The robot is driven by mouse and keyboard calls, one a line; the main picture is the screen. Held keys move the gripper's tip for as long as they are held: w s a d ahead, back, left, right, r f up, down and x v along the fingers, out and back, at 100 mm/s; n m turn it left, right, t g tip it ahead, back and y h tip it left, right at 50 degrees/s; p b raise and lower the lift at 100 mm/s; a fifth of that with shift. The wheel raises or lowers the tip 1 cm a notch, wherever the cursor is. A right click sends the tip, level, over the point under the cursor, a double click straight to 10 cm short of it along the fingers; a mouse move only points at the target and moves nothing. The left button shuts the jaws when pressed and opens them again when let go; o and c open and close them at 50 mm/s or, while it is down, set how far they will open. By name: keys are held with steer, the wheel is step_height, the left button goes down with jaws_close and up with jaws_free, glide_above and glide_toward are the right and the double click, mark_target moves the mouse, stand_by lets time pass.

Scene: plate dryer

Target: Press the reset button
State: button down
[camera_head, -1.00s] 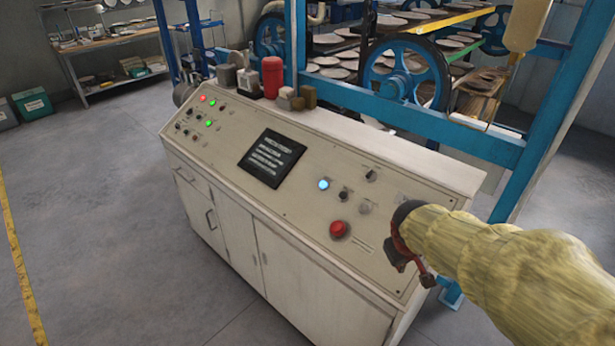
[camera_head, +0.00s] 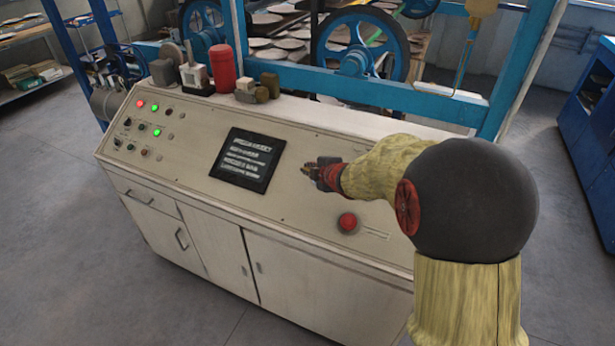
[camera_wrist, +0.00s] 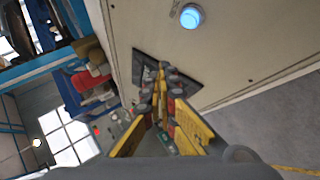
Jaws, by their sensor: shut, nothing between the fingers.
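My gripper (camera_head: 309,168) is shut and empty, over the sloped control panel (camera_head: 215,134) just right of the dark screen (camera_head: 252,159). In the wrist view its closed fingertips (camera_wrist: 163,67) overlap the screen. A blue lit button (camera_wrist: 191,16) shows in the wrist view, apart from the fingers at the upper edge of the picture. In the head view my gripper and arm cover that button's area. A red round button (camera_head: 348,222) sits lower right of my gripper in the head view. No readable label tells which one is the reset button.
Small knobs and red and green lights (camera_head: 155,132) are at the panel's left. A red cylinder (camera_head: 222,70) and small blocks stand on the cabinet's back ledge. A blue frame (camera_head: 415,97) with wheels is behind. Floor is clear in front.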

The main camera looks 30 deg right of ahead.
steer(key=shift+w+a+r+n, duration=0.1)
steer(key=shift+a+r+n, duration=0.25)
steer(key=shift+n, duration=0.15)
steer(key=shift+w+d+f+b, duration=0.55)
steer(key=shift+f+b, duration=0.25)
steer(key=shift+f, duration=0.45)
steer(key=shift+w+d+f+b, duration=0.35)
steer(key=shift+d+f+b, duration=0.35)
steer(key=shift+f, duration=0.6)
steer(key=shift+w+d+f+b, duration=0.5)
steer(key=shift+f+b, duration=0.35)
steer(key=shift+f, duration=0.4)
steer(key=shift+f, duration=0.1)
steer(key=shift+d+f, duration=0.2)
steer(key=shift+f, duration=0.05)
